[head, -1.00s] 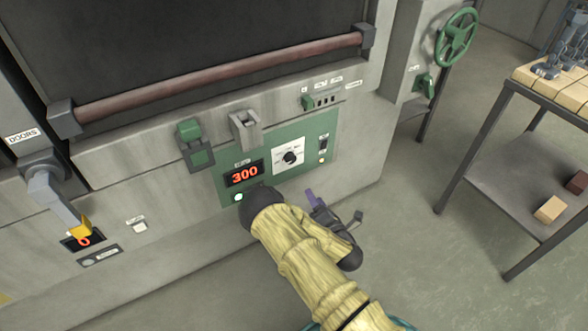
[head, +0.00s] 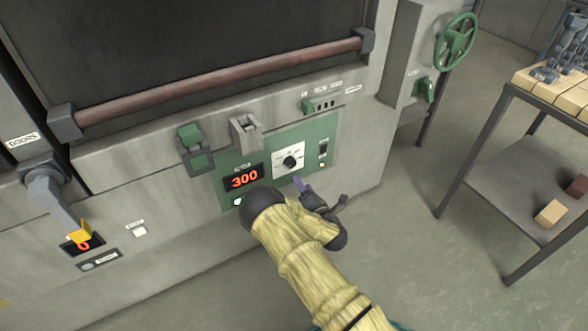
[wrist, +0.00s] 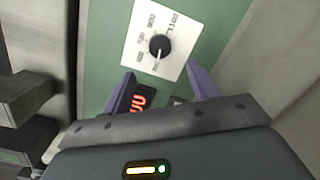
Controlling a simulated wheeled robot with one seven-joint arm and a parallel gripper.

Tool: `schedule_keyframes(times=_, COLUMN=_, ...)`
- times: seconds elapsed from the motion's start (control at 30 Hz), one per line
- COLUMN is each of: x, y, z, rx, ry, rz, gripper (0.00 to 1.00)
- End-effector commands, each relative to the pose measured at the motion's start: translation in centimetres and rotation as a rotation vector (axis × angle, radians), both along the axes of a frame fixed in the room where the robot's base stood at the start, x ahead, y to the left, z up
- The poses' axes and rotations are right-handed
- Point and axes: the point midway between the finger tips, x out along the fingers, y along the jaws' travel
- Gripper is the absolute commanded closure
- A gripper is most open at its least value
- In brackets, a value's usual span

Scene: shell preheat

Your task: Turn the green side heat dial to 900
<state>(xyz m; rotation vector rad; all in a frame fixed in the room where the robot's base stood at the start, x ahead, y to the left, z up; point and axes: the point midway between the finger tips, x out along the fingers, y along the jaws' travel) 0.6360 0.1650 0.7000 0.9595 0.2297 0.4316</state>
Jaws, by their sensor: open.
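The heat dial (head: 290,162) is a black round knob on a white scale plate, set in a green panel (head: 265,160). The display (head: 243,178) left of it reads 300 in red. My gripper (head: 299,184) is just below the dial in the head view, apart from it. In the wrist view the dial (wrist: 159,47) lies ahead, between and beyond the two purple fingers of my open gripper (wrist: 160,74). Nothing is between the fingers. The display (wrist: 138,104) is partly hidden behind the gripper there.
A lever switch (head: 323,148) sits right of the dial. A grey latch (head: 244,133) and a green-capped control (head: 192,145) are up and left. A long handle bar (head: 220,75) crosses the dark door. A metal table (head: 510,165) stands at the right, with open floor between.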

Motion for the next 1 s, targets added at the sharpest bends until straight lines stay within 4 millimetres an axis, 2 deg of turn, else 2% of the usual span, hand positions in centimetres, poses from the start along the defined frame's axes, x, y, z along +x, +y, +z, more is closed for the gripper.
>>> schedule_keyframes(times=0.2, x=3.4, y=1.7, z=0.1, rx=0.000, ry=-0.003, rz=0.001, gripper=0.41)
schedule_keyframes(times=0.5, x=7.2, y=3.6, z=0.0, rx=0.000, ry=-0.001, rz=0.001, gripper=0.41)
schedule_keyframes(times=0.67, x=8.1, y=4.0, z=0.0, rx=-0.001, ry=0.000, rz=-0.001, gripper=0.41)
schedule_keyframes(times=0.93, x=8.1, y=4.1, z=0.0, rx=-0.001, ry=0.000, rz=-0.001, gripper=0.41)
schedule_keyframes(times=1.0, x=8.1, y=4.1, z=0.0, rx=-0.001, ry=0.000, rz=-0.001, gripper=0.55)
